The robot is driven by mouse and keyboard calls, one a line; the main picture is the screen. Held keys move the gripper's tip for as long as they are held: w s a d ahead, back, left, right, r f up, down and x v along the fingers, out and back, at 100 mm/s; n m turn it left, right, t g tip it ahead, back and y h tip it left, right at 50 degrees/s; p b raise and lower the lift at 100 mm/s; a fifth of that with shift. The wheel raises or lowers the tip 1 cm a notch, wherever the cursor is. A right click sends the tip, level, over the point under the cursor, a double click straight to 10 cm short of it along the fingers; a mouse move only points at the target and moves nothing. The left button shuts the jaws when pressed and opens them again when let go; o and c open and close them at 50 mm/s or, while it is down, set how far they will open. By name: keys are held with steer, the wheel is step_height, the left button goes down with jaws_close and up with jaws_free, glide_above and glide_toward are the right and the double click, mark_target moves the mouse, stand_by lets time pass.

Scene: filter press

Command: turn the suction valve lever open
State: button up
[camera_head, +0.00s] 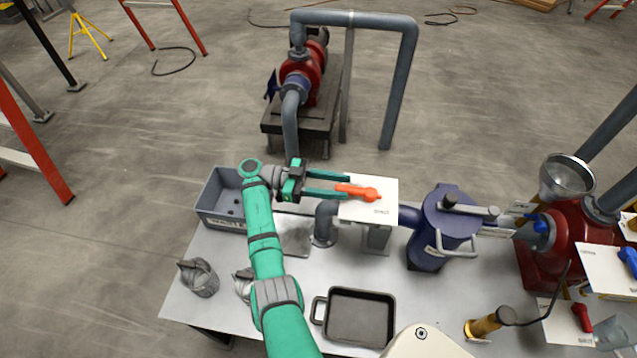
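The suction valve lever is an orange-red handle (360,192) on a white plate (384,209) above the bench, near the middle of the camera_head view. The handle points left from its rounded hub. My gripper (348,187) is at the left part of the handle, with its two long green fingers reaching right. The fingers are apart, one on the far side and one on the near side of the handle's left end. I cannot tell whether either finger touches it. A grey pipe (326,222) runs beside the valve, and a dark blue vessel (436,240) stands to its right.
A grey bin (208,208) stands at the bench's left end. A black tray (360,318) lies at the front. A red pump (565,240) with a metal funnel (567,177) stands at right. Another red pump (300,75) sits on the floor behind the bench.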

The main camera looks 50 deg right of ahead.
steer(key=v, duration=0.7)
steer(key=shift+w+a, duration=0.25)
steer(key=shift+w, duration=0.1)
steer(key=shift+s+d, duration=0.1)
